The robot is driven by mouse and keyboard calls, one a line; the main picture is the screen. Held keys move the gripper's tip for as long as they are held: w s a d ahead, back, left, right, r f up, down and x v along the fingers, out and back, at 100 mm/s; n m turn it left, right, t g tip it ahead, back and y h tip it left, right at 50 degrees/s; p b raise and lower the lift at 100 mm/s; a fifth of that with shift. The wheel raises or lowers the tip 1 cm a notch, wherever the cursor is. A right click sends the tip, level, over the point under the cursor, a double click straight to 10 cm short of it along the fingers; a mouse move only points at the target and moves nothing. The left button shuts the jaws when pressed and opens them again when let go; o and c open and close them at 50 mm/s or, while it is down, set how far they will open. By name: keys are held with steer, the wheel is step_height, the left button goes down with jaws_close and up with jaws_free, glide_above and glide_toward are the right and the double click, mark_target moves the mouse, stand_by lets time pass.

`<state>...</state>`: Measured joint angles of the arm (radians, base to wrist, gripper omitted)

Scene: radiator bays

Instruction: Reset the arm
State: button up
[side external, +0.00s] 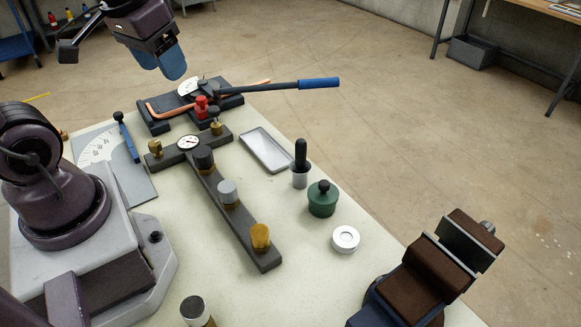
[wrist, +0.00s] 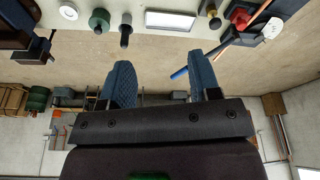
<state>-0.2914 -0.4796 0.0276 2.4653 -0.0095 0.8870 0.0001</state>
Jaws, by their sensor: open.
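My gripper (side external: 165,62) is raised at the top left of the side external view, above the far end of the workbench and clear of everything on it. In the wrist view, its two blue ribbed fingers stand wide apart, with nothing between them at the gripper (wrist: 161,72). The jaws are open and empty. The wrist view looks past the bench edge to the floor and wall. Most of my arm between base and wrist is out of view.
Below my gripper is a pipe bender with a blue-handled lever (side external: 318,83) reaching right. A dark valve manifold (side external: 238,222), grey tray (side external: 266,150), green pot (side external: 322,200), white ring (side external: 345,239) and a vise (side external: 430,270) occupy the bench (side external: 300,270). Floor beyond is open.

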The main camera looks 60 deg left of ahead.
steer(key=s+d+r+m+t, duration=0.1)
steer(key=d+r+m+t, duration=0.1)
steer(key=d, duration=0.4)
step_height(320, 180, up, 2)
steer(key=shift+d+r+m+t+h, duration=0.15)
steer(key=shift+d+m+t+h, duration=0.2)
steer(key=shift+m, duration=0.45)
